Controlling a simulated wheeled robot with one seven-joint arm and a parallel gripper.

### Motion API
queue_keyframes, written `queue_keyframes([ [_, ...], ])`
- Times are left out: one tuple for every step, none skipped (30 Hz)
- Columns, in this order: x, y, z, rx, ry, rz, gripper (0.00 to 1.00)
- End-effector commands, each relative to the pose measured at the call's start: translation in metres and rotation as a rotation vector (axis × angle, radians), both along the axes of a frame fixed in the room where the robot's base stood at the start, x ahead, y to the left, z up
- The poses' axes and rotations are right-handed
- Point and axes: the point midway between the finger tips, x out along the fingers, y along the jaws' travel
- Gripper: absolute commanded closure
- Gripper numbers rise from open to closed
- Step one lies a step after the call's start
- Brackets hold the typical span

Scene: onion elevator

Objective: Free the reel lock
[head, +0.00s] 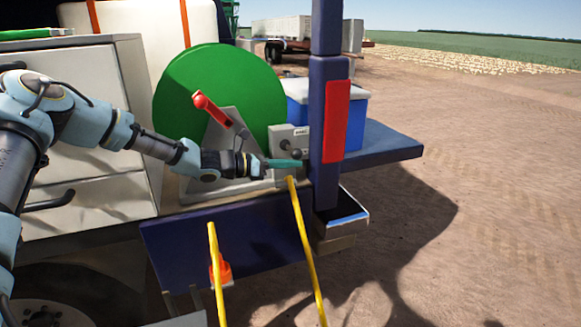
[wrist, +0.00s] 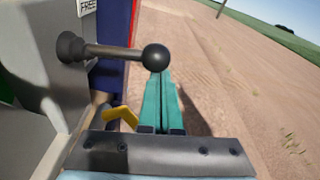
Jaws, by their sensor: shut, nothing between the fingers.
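The green reel (head: 205,85) stands on the truck bed behind a grey stand. A grey lock box (head: 281,133) is at its lower right. It also shows in the wrist view (wrist: 35,50), with a white label reading FREE (wrist: 88,6) at its top. The lock lever (wrist: 110,51) sticks out to the right from the box and ends in a black ball knob (wrist: 156,57). My gripper (head: 299,163) has teal fingers shut together, empty. In the wrist view the fingertips (wrist: 160,75) appear just below and beyond the knob; I cannot tell if they touch.
A red crank handle (head: 212,110) rises in front of the reel. A dark blue post (head: 328,150) with a red panel stands close right of my gripper. Yellow rails (head: 304,245) run below. A blue and white cooler (head: 355,118) is behind the post. Open dirt lies right.

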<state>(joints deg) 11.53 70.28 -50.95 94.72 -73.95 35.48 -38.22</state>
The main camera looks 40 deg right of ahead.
Motion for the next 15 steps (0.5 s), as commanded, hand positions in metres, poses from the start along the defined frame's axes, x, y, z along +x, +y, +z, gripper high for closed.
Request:
queue_keyframes([
  [-0.001,0.0,0.006,-0.001,0.0,-0.001,1.0],
  [-0.001,0.0,0.009,-0.002,-0.001,-0.001,1.0],
  [-0.001,0.0,0.012,-0.003,-0.002,-0.001,1.0],
  [-0.001,0.0,0.014,-0.003,-0.003,-0.001,1.0],
  [-0.001,0.0,0.017,-0.003,-0.003,-0.001,1.0],
  [0.0,0.0,0.019,-0.003,-0.003,-0.001,1.0],
  [0.0,0.0,0.021,-0.003,-0.003,-0.001,1.0],
  [0.0,0.0,0.022,-0.003,-0.003,-0.001,1.0],
  [0.0,0.0,0.024,-0.002,-0.002,-0.001,1.0],
  [0.001,0.0,0.026,-0.002,-0.002,0.0,1.0],
  [0.001,0.0,0.027,-0.002,-0.002,0.0,1.0],
  [0.001,0.0,0.028,-0.001,-0.003,0.0,1.0],
  [0.001,-0.001,0.029,-0.001,-0.003,0.0,1.0],
  [0.001,-0.001,0.03,-0.002,-0.004,-0.001,1.0],
  [0.002,-0.001,0.031,-0.002,-0.004,-0.001,1.0],
])
